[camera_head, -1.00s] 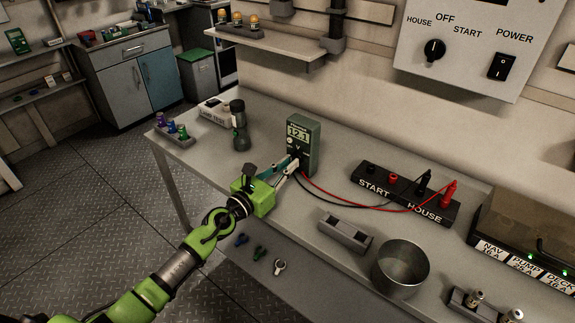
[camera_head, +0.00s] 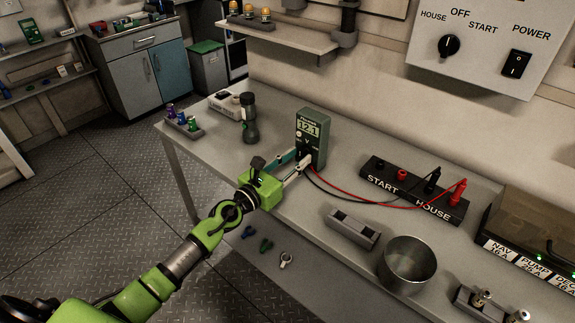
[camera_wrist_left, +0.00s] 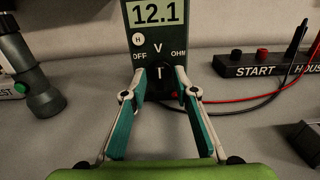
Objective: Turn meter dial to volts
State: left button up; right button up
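The green meter (camera_head: 319,141) stands upright on the bench and its display reads 12.1. In the left wrist view the meter (camera_wrist_left: 126,38) has the labels OFF, V and OHM around a black dial (camera_wrist_left: 159,89). The dial's white mark points straight up, at V. My left gripper (camera_head: 300,160) is at the meter's lower front. In the left wrist view the fingers of my left gripper (camera_wrist_left: 161,84) are spread, one on each side of the dial. They look apart from it, though the tips are very close. My right gripper is not in view.
Black and red leads run from the meter to the START/HOUSE terminal block (camera_head: 409,189). A flashlight (camera_head: 249,118) stands left of the meter. A grey holder (camera_head: 352,229) and a metal cup (camera_head: 407,264) sit to the right.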

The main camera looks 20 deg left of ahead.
pick_arm(q)
jog(key=v, duration=1.1)
jog(key=shift+s+a, duration=0.1)
jog(key=shift+s, duration=0.3)
